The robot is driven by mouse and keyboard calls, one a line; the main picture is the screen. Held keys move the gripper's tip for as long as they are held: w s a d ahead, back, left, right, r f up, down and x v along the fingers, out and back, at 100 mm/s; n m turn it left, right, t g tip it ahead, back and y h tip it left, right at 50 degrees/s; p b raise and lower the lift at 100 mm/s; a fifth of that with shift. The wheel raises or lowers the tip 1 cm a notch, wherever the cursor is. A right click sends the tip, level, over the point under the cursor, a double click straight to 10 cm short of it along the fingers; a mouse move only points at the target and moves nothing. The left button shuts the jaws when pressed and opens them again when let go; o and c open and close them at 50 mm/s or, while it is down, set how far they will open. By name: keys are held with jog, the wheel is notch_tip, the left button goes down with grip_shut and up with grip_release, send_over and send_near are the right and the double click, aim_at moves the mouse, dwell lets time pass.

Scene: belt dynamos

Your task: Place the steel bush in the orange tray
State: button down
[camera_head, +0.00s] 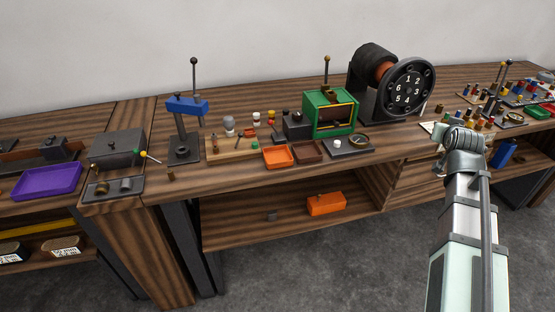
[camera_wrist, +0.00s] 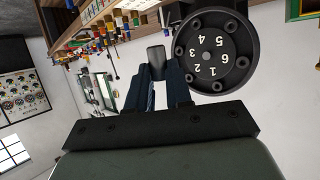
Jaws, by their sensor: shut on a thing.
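My gripper (camera_wrist: 156,78) is shut on a small grey metal cylinder, which looks like the steel bush (camera_wrist: 155,54), between its fingertips in the wrist view. In the head view my gripper (camera_head: 437,142) is at the right, over the front part of the bench, and the bush cannot be made out there. The orange tray (camera_head: 278,157) lies on the bench near its front edge, well to the left of my gripper. It looks empty. It does not show in the wrist view.
A large black numbered dial (camera_head: 407,88) stands between my gripper and the tray's side of the bench. A green-framed box (camera_head: 330,113) stands behind the tray. An orange box (camera_head: 325,204) sits on the lower shelf.

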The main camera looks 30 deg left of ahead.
jog(key=d+m+h, duration=0.2)
jog(key=d, duration=0.9)
jog(key=n+g+y, duration=1.3)
jog(key=n+y, duration=0.1)
jog(key=n, duration=0.4)
send_over(282, 160)
notch_tip(282, 160, down, 5)
jog(key=shift+s+f, duration=0.15)
jog(key=shift+f, duration=4.65)
jog(key=c, duration=1)
grip_release()
jog(key=shift+f, duration=0.1)
jog(key=shift+c, duration=0.2)
